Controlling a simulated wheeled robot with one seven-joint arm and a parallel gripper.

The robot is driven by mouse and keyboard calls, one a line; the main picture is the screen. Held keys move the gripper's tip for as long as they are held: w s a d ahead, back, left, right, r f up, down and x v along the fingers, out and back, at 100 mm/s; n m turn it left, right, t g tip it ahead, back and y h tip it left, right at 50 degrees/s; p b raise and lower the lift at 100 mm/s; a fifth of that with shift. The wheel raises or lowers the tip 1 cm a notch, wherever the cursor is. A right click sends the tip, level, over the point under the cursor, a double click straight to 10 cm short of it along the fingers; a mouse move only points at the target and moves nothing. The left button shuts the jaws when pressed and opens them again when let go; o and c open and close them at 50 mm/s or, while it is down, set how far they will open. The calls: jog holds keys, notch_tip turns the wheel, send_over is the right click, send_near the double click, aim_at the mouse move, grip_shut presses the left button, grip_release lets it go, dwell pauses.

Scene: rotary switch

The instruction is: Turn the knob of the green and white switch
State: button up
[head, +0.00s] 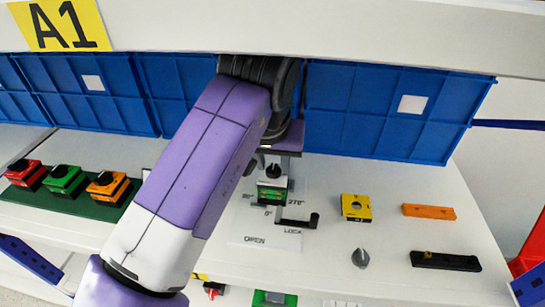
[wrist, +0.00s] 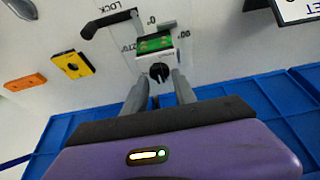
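The green and white switch (head: 271,192) stands on the white shelf with its black knob (head: 273,171) on top. In the wrist view the switch (wrist: 156,46) is ahead of the fingers, and its black knob (wrist: 160,72) shows between the two fingertips. My gripper (wrist: 161,79) is open, one grey finger on each side of the knob with gaps visible. I cannot tell whether the fingertips are level with the knob or short of it. In the head view my arm hides most of the gripper, which is above the switch.
A black lever handle (head: 298,220) sits just beside the switch on a marked sheet. A yellow block (head: 356,207), an orange bar (head: 429,211), a grey knob (head: 360,258) and a black bar (head: 445,261) lie to the right. Blue bins (head: 385,110) stand behind.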

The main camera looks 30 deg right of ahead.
jog(key=shift+f, duration=0.15)
jog(key=shift+c, duration=0.2)
grip_shut()
